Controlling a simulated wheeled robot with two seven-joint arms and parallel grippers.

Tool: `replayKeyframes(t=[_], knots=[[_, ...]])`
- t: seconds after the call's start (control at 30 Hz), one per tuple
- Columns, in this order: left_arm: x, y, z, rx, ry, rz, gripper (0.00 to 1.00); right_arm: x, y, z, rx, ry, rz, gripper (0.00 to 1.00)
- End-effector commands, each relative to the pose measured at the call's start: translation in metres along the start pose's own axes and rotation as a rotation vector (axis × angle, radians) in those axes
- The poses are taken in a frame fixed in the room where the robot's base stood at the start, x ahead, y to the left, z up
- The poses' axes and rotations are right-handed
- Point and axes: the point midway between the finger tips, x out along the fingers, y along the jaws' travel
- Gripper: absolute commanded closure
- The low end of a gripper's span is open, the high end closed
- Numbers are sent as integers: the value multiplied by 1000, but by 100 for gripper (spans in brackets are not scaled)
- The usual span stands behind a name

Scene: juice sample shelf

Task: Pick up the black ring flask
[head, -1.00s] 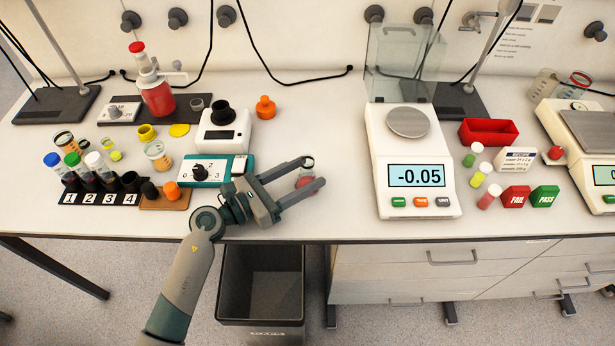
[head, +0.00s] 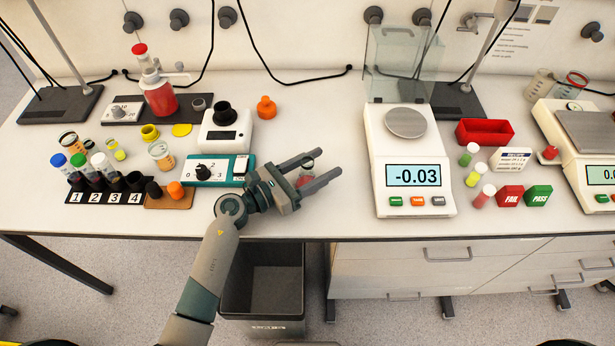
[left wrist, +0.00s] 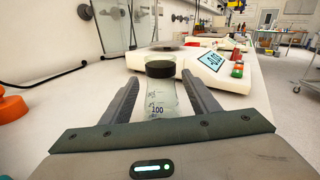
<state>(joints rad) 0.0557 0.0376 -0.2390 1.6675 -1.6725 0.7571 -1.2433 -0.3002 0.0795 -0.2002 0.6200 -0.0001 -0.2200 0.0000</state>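The black ring flask (left wrist: 162,95) is a clear vessel with a thick black ring near its top and a "100" mark. In the left wrist view it stands upright between the two fingers of my left gripper (left wrist: 158,92). The gripper is open, with a gap visible on each side of the flask. In the head view my left gripper (head: 322,166) reaches right, low over the table, and the flask (head: 307,166) is partly hidden between its fingers. My right gripper is not in view.
A scale (head: 412,160) reading -0.03 stands right of the gripper. A teal dial device (head: 215,171) and an orange flask-like piece (head: 266,107) are to the left. The table front edge runs close below the gripper. Table between the gripper and scale is clear.

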Motion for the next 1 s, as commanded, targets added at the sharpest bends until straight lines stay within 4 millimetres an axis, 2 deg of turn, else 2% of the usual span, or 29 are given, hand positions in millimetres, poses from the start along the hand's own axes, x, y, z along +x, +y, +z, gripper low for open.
replayKeyframes(t=[0.03,0.17,0.2,0.67,1.0], knots=[[0,0,0,0,0,0,56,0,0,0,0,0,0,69],[0,0,0,0,0,0,87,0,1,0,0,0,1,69],[0,0,0,0,0,0,90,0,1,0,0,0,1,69],[0,0,2,1,0,0,90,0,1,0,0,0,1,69],[0,-1,11,3,0,0,91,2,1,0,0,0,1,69]])
